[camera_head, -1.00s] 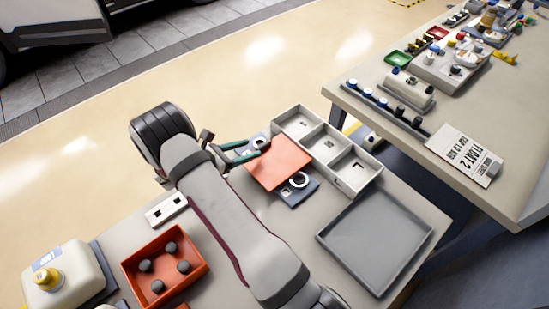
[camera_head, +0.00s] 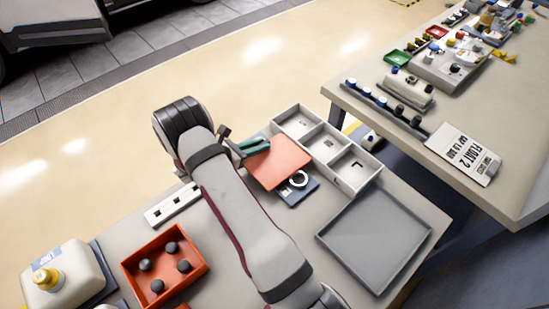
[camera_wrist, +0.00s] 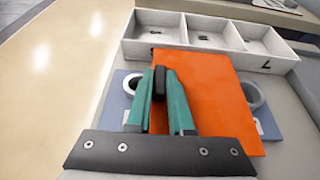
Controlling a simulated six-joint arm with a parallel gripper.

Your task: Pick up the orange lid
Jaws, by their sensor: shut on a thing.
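The orange lid (camera_head: 281,163) is a flat square plate. In the wrist view the lid (camera_wrist: 215,100) has a dark upright knob (camera_wrist: 160,83) near its left side. My gripper (camera_head: 255,147), with green fingers, is at the lid's left edge in the head view. In the wrist view my gripper (camera_wrist: 161,88) is shut with the knob between its fingertips. The lid lies over a blue-grey plate (camera_head: 303,194) with white rings, which it partly hides. I cannot tell whether the lid is clear of that plate.
A white three-compartment tray (camera_head: 345,184) stands just behind the lid. An empty grey tray (camera_head: 375,272) is at the right. A red box (camera_head: 196,284) with dark knobs and a white jug (camera_head: 75,279) are at the left. A second table (camera_head: 510,208) is beyond.

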